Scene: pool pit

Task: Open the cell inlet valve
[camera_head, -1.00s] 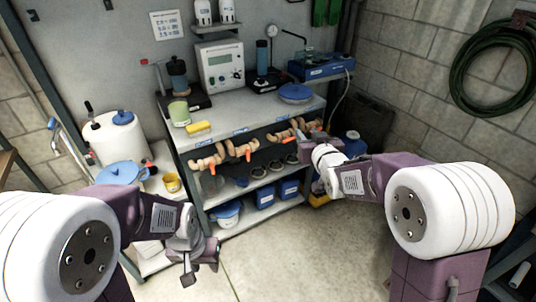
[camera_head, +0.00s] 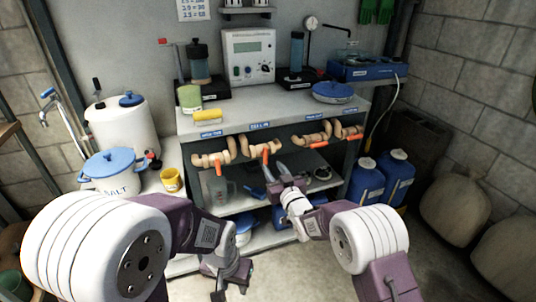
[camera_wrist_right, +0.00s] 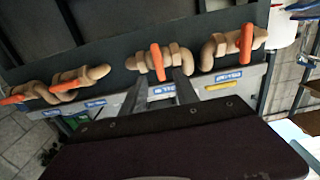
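The cell inlet valve (camera_head: 258,146) is a tan pipe fitting under the shelf edge, below a blue label (camera_head: 260,126) that appears to read "CELL IN". Its orange handle (camera_head: 265,159) hangs down. My right gripper (camera_head: 277,170) is just in front of and below this handle. In the right wrist view, which looks inverted, the two fingers of my right gripper (camera_wrist_right: 159,90) are apart, and the orange handle (camera_wrist_right: 157,59) shows between and beyond their tips. Contact cannot be told. My left gripper (camera_head: 228,285) hangs low at the bottom, away from the valves; its fingers are unclear.
Neighbouring valves with orange handles sit left (camera_head: 213,158) and right (camera_head: 316,138). A glass jug (camera_head: 218,187) stands on the shelf below. Blue canisters (camera_head: 367,183) stand at right.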

